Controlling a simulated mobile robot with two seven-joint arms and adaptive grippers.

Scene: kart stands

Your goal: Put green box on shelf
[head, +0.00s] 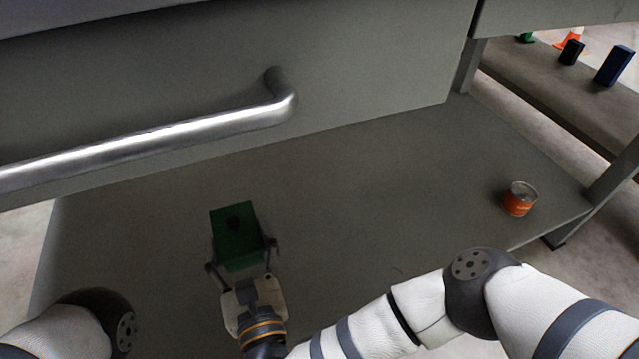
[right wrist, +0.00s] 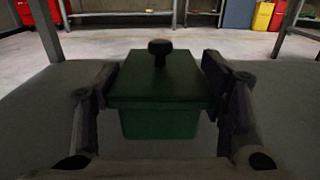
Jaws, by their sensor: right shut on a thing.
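The green box (head: 236,236) has a lid with a dark round knob. It is over the grey lower shelf (head: 380,180), below the drawer. My right gripper (head: 241,255) is shut on the box, one finger on each side. In the right wrist view the box (right wrist: 160,95) sits upright between the two fingers of my right gripper (right wrist: 160,110). I cannot tell whether its base touches the shelf. Of my left arm only a part shows at the lower left; its gripper is out of view.
A drawer front (head: 370,70) with a metal handle (head: 150,142) overhangs the shelf. An orange can (head: 520,199) stands at the shelf's right end. The middle of the shelf is clear. A second stand (head: 560,90) at the upper right holds dark blue boxes (head: 614,66).

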